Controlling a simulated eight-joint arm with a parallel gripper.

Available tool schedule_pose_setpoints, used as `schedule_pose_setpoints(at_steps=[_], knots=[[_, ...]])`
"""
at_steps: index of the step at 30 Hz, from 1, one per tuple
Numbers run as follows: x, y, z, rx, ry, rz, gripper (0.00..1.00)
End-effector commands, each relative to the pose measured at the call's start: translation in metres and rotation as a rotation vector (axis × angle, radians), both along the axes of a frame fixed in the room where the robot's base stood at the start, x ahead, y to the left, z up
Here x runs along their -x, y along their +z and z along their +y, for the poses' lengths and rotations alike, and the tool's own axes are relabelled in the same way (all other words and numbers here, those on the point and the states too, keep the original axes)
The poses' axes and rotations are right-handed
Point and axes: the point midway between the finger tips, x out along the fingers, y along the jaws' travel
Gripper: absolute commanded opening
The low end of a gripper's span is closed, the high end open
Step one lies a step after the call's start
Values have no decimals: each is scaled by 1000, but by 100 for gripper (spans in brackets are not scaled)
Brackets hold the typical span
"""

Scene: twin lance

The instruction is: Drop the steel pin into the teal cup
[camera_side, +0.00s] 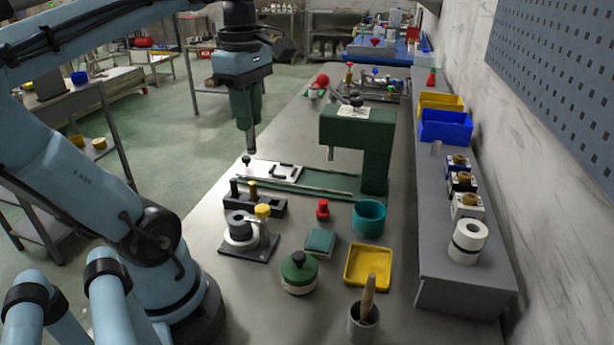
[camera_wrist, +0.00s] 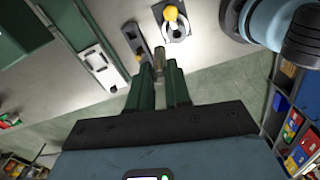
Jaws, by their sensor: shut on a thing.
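My gripper (camera_side: 249,122) has dark green fingers and hangs above the far left edge of the bench, pointing down. It is shut on the steel pin (camera_side: 251,140), whose lower end sticks out below the fingertips. In the wrist view the pin (camera_wrist: 159,59) shows between the two fingertips (camera_wrist: 159,72). The teal cup (camera_side: 368,218) stands upright on the bench in the side view, to the right of and nearer the camera than my gripper. The cup is not seen in the wrist view.
A green press (camera_side: 358,140) with an overhanging head stands between my gripper and the shelf. A pin block (camera_side: 270,204), a red knob (camera_side: 323,208), a yellow tray (camera_side: 368,265), a green lidded pot (camera_side: 299,272) and a brush pot (camera_side: 363,320) crowd the near bench.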

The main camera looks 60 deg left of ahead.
Motion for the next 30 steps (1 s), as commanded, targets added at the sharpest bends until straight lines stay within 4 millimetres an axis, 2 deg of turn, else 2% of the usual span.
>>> schedule_pose_setpoints(at_steps=[1,8,14,18,24,30], knots=[[-16,-3,-1,0,-8,0,0],[-85,-24,-16,0,-9,0,0],[-142,-52,-44,0,-8,0,0],[-175,-76,-70,0,-8,0,0],[-204,-104,-102,0,-5,0,0],[-215,-117,-116,0,0,0,0]])
